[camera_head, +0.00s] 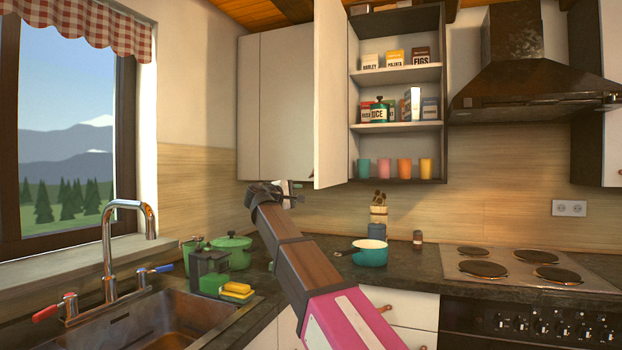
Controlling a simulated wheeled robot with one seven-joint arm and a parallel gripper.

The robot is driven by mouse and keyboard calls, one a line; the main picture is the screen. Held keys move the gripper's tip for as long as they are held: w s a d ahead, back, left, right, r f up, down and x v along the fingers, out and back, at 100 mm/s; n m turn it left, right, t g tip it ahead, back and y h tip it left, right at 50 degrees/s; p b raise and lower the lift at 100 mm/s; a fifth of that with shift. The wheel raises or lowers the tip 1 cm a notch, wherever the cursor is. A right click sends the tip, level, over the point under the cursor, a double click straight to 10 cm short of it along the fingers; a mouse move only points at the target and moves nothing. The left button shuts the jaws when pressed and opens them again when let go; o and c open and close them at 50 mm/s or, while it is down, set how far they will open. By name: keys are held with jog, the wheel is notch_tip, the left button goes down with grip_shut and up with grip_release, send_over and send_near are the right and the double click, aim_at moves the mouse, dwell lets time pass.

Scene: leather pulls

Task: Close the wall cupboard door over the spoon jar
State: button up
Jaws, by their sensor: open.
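The wall cupboard door (331,95) is a white panel, standing wide open at the left side of the open cupboard (445,95). Its free edge points toward me. My gripper (297,190) is open, just left of the door's lower free corner, on the door's outer side. I cannot tell whether it touches the door.
Cups, tins and boxes stand on the cupboard shelves. A closed white cupboard (275,105) is left of the door, the range hood (520,75) right of the shelves. A teal pan (370,255) and green pot (231,252) stand on the counter below.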

send_near(311, 176)
jog(key=w+f, duration=0.1)
jog(key=shift+t+h, duration=0.3)
jog(key=shift+t, duration=0.1)
jog(key=x, duration=1)
jog(key=shift+w, duration=0.4)
grip_shut()
